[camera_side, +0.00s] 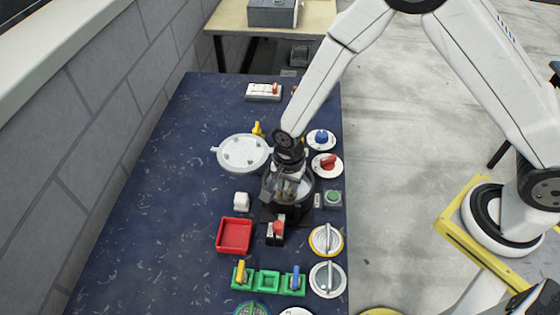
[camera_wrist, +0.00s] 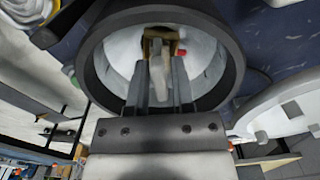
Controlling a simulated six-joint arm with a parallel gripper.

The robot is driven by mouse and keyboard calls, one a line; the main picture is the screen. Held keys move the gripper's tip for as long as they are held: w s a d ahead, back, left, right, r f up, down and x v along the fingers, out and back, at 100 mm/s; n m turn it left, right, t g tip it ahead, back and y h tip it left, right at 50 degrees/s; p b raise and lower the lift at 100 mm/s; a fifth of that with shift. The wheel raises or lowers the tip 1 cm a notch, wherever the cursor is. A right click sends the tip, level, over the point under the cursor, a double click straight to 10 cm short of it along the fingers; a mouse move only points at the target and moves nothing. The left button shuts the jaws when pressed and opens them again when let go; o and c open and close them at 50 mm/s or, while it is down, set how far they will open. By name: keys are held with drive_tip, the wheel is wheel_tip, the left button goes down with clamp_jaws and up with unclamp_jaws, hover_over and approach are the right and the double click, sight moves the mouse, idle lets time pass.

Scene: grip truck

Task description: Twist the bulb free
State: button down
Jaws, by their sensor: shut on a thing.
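A dark round housing (camera_side: 302,204) with a pale bowl inside stands near the table's right edge in the side view. In the wrist view its thick dark rim (camera_wrist: 93,72) surrounds my fingers. My gripper (camera_wrist: 158,82) reaches down into the bowl and is shut on the bulb (camera_wrist: 158,78), a pale narrow shape between the two fingers. A brass-coloured socket (camera_wrist: 162,38) shows at the far end of the bulb. I cannot tell whether the bulb still sits in it. In the side view my gripper (camera_side: 285,184) hides most of the bowl's inside.
A white round lid (camera_side: 243,153) lies left of the housing. Red and blue knobs (camera_side: 325,163) stand behind it to the right. The table's left side is clear.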

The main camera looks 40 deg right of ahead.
drive_tip(key=shift+n, duration=3.4)
drive_tip(key=c, duration=0.6)
unclamp_jaws()
drive_tip(key=shift+o, duration=0.2)
